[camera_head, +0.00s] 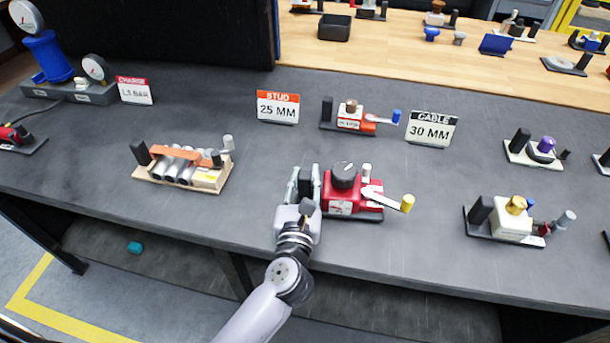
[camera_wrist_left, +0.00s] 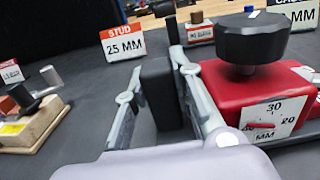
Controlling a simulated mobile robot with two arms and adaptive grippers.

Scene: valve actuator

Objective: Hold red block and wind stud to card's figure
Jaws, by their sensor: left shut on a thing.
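The red block (camera_head: 352,196) stands on a dark base near the table's front edge. It carries a black round knob (camera_head: 344,174), a small pale post and a white lever with a yellow end (camera_head: 407,203). In the left wrist view its white scale (camera_wrist_left: 275,118) shows 30, 20 and MM with a red pointer; the exact reading is unclear. My left gripper (camera_head: 306,181) is shut on the black upright grip (camera_wrist_left: 160,92) at the block's left. The orange-topped card (camera_head: 278,107) behind reads STUD 25 MM. My right gripper is out of view.
A CABLE 30 MM card (camera_head: 431,128) and a small red-and-white device (camera_head: 352,120) stand behind. A wooden-based device (camera_head: 185,165) is at left, a cream one (camera_head: 513,219) at right.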

